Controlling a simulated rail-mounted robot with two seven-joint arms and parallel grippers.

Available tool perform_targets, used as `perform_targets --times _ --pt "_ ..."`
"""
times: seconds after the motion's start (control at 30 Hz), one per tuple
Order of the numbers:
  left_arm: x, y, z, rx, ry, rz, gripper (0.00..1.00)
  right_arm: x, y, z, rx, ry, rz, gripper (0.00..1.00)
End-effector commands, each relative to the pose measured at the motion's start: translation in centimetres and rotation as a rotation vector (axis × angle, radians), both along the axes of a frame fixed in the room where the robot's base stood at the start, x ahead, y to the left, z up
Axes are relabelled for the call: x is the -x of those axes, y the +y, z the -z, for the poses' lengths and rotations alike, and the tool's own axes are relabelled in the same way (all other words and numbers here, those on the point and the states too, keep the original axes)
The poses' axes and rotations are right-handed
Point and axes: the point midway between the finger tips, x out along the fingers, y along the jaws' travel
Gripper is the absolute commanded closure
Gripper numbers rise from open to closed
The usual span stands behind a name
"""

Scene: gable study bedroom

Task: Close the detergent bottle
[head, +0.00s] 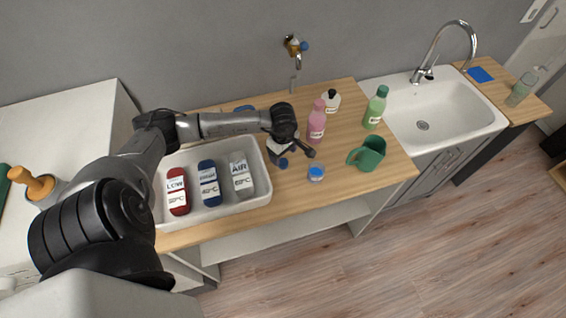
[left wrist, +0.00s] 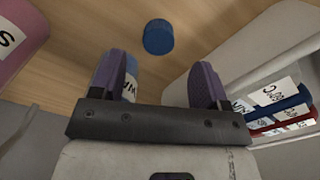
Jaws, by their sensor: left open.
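My left gripper (head: 297,158) points down over the counter between the crate and the blue container. In the left wrist view its jaws (left wrist: 160,85) are apart, with nothing clasped. My right gripper is not in view.
A white crate (head: 263,199) with red, navy and grey packs lies left of my gripper. Behind and right are a pink bottle (head: 316,128), a white bottle (head: 331,102), a green bottle (head: 375,108) and a green mug (head: 368,155).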

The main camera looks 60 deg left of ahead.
Motion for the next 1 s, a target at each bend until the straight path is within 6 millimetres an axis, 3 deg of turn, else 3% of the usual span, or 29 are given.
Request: perform_targets --times 0.23,0.63,1.0 --pt "0.0 0.0 0.4 0.001 0.002 -0.001 0.31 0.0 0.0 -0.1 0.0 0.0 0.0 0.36" --pt "-0.1 -0.1 4.8 0.002 -0.001 -0.002 0.31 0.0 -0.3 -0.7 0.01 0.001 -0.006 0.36" --pt "-0.1 0.0 5.2 0.0 0.0 0.0 0.31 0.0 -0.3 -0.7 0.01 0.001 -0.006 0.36"
